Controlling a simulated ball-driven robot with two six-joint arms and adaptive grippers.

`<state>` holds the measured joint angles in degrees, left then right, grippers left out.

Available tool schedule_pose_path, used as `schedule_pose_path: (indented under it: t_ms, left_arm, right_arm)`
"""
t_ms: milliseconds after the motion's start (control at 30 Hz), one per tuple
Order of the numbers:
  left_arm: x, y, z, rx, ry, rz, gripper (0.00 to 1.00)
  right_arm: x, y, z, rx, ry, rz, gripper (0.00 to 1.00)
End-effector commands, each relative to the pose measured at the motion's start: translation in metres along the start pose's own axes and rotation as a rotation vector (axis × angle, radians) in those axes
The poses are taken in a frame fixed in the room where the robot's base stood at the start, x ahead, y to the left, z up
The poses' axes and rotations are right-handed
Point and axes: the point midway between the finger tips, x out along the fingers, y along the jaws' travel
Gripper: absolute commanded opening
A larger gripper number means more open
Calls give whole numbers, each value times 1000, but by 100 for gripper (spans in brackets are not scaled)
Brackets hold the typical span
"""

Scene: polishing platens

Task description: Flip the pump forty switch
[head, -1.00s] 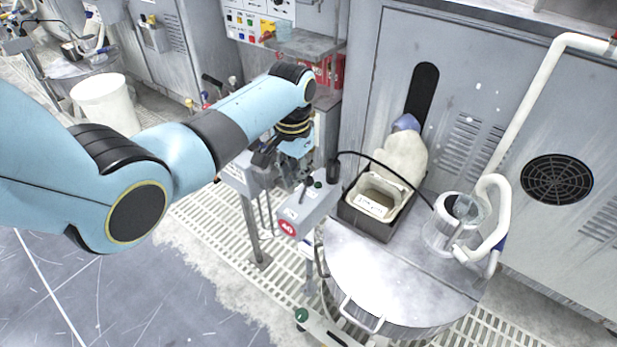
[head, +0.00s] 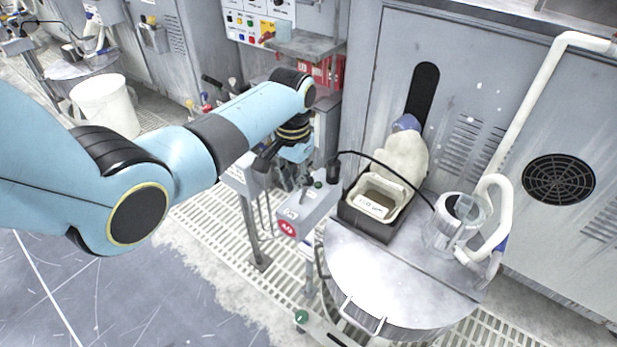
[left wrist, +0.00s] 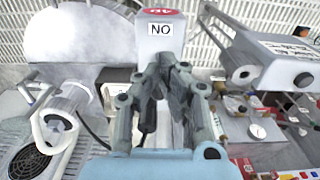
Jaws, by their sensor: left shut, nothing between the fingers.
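The pump forty switch box (head: 306,208) is a grey box on a post, with a red round "40" label (head: 287,228) on its front end. In the left wrist view the box (left wrist: 160,30) shows the red label upside down and a white "NO" plate. My left gripper (head: 291,183) points down at the box's near-left top, close to the lever. In the left wrist view its fingers (left wrist: 172,64) are together and empty, covering the lever. I cannot tell whether they touch it.
A round metal tank lid (head: 400,280) stands right of the box, with a black tray (head: 365,222) and a clear jar (head: 455,225) on it. A black cable arches over the tray. A grey cabinet stands behind. A white bucket (head: 105,105) stands at far left.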

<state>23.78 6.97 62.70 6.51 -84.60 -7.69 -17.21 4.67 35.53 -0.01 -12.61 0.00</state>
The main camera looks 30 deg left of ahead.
Motion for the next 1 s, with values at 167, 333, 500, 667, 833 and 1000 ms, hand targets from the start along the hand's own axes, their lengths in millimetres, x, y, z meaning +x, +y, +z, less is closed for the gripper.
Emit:
schedule_pose_path:
  t_ms: [167, 333, 500, 667, 833, 1000]
  left_arm:
    - [3, 0, 0, 0, 0, 0, 0]
    - [6, 0, 0, 0, 0, 0, 0]
    - [8, 0, 0, 0, 0, 0, 0]
    - [11, 0, 0, 0, 0, 0, 0]
    - [13, 0, 0, 0, 0, 0, 0]
    - [16, 0, 0, 0, 0, 0, 0]
  right_arm:
    - [2, 0, 0, 0, -1, 0, 60]
    - [3, 0, 1, 0, -1, 0, 60]
    - [5, 0, 1, 0, -2, 0, 60]
    - [6, -1, 2, 0, -2, 0, 60]
    - [8, -1, 2, 0, -3, 0, 60]
    - [9, -2, 2, 0, -3, -2, 60]
